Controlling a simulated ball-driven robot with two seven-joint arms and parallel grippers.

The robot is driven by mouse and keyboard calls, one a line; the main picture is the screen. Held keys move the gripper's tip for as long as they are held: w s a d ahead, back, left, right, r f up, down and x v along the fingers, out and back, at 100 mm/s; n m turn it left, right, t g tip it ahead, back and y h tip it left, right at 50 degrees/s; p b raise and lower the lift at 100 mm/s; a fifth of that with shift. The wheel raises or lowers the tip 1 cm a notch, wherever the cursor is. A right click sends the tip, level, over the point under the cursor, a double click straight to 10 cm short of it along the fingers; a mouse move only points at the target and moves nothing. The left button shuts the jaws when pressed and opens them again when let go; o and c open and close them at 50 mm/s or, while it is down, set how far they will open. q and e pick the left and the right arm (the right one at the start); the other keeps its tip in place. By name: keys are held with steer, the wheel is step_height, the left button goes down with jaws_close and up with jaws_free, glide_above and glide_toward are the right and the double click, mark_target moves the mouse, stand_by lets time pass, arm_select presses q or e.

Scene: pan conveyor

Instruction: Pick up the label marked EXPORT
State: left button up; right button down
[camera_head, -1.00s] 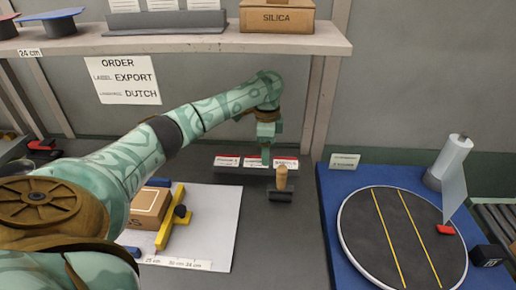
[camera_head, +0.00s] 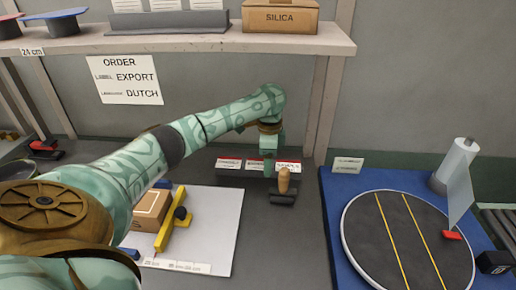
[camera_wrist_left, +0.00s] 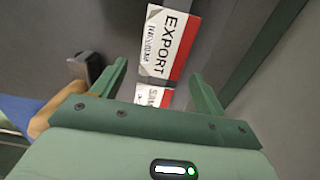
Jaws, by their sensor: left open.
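The label marked EXPORT (camera_wrist_left: 168,42) is white with a red strip along one edge. It lies in the dark label rack just beyond my left gripper (camera_wrist_left: 159,72), between the lines of its two fingers. The gripper is open and empty. A second label (camera_wrist_left: 152,97), partly hidden by the gripper, shows between the fingers. In the head view my left gripper (camera_head: 270,172) is at the rack (camera_head: 230,173), which holds a row of red-edged labels (camera_head: 229,164). Their words are too small to read there. My right gripper is out of view.
A wooden-handled stamp (camera_head: 283,183) stands close in front of the rack. A white sheet (camera_head: 222,220) with a cardboard box (camera_head: 150,208) and yellow tool (camera_head: 168,222) lies front left. A blue board with a round turntable (camera_head: 408,240) is right. The ORDER sign (camera_head: 125,80) reads EXPORT, DUTCH.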

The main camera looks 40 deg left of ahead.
arm_select(q)
steer(key=shift+f, duration=0.15)
steer(key=c, duration=1)
steer(key=shift+c, duration=0.2)
